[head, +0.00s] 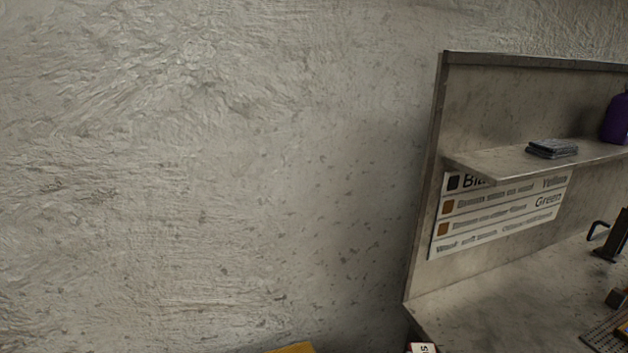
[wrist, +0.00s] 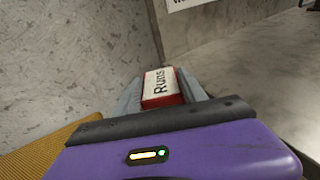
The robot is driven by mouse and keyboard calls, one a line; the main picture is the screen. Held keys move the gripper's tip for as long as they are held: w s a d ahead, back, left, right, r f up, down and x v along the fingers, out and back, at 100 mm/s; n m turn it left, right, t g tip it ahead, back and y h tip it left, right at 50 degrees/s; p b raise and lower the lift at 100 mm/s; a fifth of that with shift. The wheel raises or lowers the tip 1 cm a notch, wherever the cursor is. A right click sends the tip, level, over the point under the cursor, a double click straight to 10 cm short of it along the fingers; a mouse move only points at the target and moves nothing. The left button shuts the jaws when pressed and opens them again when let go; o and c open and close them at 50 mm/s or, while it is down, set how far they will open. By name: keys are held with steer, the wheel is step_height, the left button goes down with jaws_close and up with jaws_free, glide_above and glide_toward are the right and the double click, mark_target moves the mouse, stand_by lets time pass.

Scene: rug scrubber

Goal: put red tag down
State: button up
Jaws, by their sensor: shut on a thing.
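The red tag (wrist: 162,87) is a small red block with a white face that reads "Runs". In the wrist view it sits between the two grey fingers of my gripper (wrist: 160,84), which is shut on it. In the head view a white and red edge of the tag (head: 422,348) shows at the bottom edge. The rest of it is cut off there. In the wrist view the tag is in front of the grey bench and the wall, and I cannot tell whether it touches anything besides the fingers.
A grey bench (head: 490,305) with a back panel and shelf (head: 500,165) stands at the right. A printed sign (head: 495,215), a dark stack (head: 552,148) and a purple bottle (head: 616,120) are there. A yellow textured thing (wrist: 50,147) lies at lower left. The bench's near left looks bare.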

steer(key=shift+s+a+f, duration=0.4)
steer(key=shift+f, duration=0.2)
steer(key=s+a+f+n+y, duration=0.1)
steer(key=s+f, duration=0.5)
steer(key=f, duration=0.1)
steer(key=shift+a+f+y, duration=0.15)
steer(key=shift+f+y, duration=0.05)
steer(key=shift+y, duration=0.1)
